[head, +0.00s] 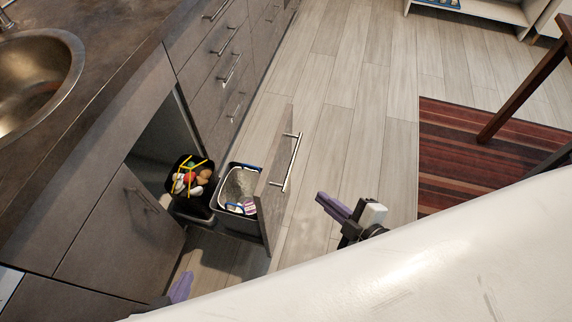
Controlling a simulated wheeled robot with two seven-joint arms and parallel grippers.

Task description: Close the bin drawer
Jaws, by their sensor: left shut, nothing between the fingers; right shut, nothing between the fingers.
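The bin drawer stands pulled out from the grey cabinet, its front panel (272,190) facing right with a long bar handle (292,162). Behind the panel sit a dark bin with yellow edging (183,194) holding colourful items, and a grey bin with a white liner (236,196). My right gripper (326,203) has purple fingers, is shut and empty, and is to the right of the drawer front, apart from it. My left gripper (180,288) shows only as a purple fingertip at the bottom left, below the drawer; it is shut and the rest is hidden.
The dark countertop (105,95) with a round metal sink (35,80) is at the left. Closed drawers with bar handles (228,70) line the cabinet beyond. Wooden floor (345,110) is clear right of the drawer. A striped red rug (460,155) and dark table leg (510,100) are further right.

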